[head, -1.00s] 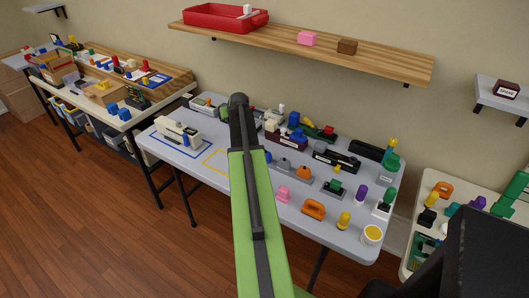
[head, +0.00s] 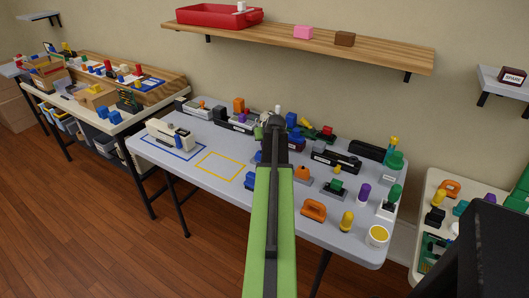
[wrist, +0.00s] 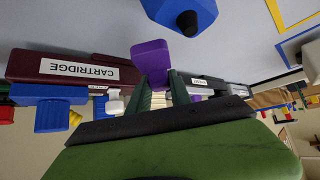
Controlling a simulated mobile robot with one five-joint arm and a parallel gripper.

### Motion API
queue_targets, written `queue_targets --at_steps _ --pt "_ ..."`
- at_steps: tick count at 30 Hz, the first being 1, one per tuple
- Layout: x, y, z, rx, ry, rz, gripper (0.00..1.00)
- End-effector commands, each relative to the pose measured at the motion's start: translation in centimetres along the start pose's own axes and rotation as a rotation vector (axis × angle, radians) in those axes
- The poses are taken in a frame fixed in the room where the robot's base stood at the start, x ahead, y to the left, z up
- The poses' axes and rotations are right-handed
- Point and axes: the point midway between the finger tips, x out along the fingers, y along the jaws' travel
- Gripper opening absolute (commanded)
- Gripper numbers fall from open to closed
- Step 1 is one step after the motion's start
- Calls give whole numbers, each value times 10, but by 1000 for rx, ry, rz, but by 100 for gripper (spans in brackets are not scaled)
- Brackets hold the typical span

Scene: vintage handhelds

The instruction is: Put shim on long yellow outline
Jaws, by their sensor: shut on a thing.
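My gripper (wrist: 160,95) shows in the wrist view with its two dark green fingers shut on a purple block (wrist: 152,60). The block sticks out past the fingertips and looks clear of the table; no label on it says whether it is the shim. In the head view my arm hides the gripper and the block. The yellow outline (head: 208,173) lies on the grey table, empty, left of my arm. A corner of it also shows at the upper right of the wrist view (wrist: 278,16).
A blue outline (head: 153,149) with a white device (head: 170,138) on it lies left of the yellow one. A blue part (wrist: 182,14) is close to the purple block in the wrist view. A maroon cartridge box (wrist: 40,66) and several devices crowd the table's back.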

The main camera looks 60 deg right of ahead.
Motion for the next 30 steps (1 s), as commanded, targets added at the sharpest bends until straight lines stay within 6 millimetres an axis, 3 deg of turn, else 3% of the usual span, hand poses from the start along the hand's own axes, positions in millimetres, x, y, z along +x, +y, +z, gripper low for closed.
queue_targets --at_steps 3,10,21,22,24,30 --pt "2 0 2 0 0 0 0" --pt "28 1 28 1 0 1 0" --pt "28 1 28 1 0 1 0" --pt "28 1 28 1 0 1 26" --pt "27 1 27 1 0 1 34" --pt "27 2 27 1 0 1 34"
